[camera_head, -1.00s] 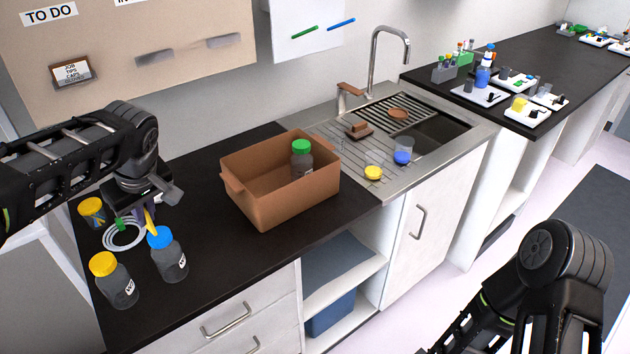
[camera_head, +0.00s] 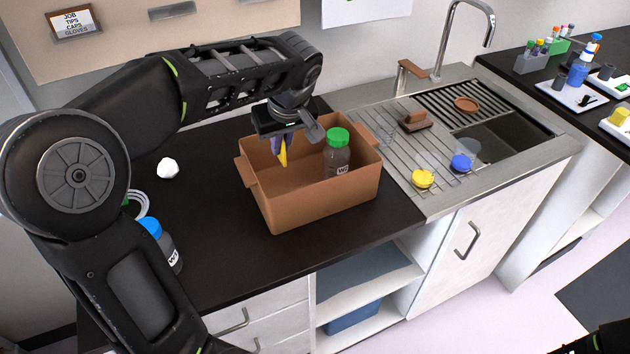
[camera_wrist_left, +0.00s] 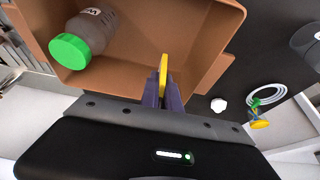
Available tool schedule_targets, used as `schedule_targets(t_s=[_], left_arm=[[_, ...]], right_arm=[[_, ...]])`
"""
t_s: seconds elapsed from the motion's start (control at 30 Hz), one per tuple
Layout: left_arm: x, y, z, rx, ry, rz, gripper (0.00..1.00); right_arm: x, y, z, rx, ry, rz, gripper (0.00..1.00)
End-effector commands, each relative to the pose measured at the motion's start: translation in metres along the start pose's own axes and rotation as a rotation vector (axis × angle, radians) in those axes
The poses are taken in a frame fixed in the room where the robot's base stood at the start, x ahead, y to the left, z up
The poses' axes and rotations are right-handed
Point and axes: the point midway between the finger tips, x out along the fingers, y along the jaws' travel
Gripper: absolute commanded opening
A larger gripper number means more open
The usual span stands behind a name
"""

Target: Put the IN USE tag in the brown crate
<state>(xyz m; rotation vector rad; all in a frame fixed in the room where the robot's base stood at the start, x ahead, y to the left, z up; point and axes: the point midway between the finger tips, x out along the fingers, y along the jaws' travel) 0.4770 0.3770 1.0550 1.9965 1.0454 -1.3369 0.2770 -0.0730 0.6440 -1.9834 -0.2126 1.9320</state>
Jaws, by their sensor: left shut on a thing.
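The brown crate (camera_head: 325,208) stands on the black counter left of the sink; it fills the upper left of the left wrist view (camera_wrist_left: 140,72). My left gripper (camera_head: 281,150) is over the crate's left part, pointing down. It is shut on a thin yellow tag (camera_head: 284,156), seen edge-on in the left wrist view (camera_wrist_left: 163,75), so its lettering cannot be read. A bottle with a green cap (camera_head: 338,150) stands inside the crate at the back right. My right gripper is out of view.
A blue-capped bottle (camera_head: 171,250), a coiled white tube (camera_head: 138,203) and a small white lump (camera_head: 168,168) are on the counter to the left. The sink (camera_head: 490,140) with yellow and blue items beside it lies right.

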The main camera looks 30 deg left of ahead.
Motion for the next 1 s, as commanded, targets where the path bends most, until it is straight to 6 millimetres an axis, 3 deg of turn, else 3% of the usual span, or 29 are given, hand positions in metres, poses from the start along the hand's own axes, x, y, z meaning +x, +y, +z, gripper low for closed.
schedule_targets(t_s=[0.37, 0.73, 1.0], left_arm=[[0.001, 0.000, 0.001, 0.001, 0.000, 0.000, 0.00], [0.051, 0.000, 0.022, 0.003, -0.003, -0.003, 0.00], [0.058, 0.001, 0.024, 0.000, 0.001, 0.000, 0.00]], right_arm=[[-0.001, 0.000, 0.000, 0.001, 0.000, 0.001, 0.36], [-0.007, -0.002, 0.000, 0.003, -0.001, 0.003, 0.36], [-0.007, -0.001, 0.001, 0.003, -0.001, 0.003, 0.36]])
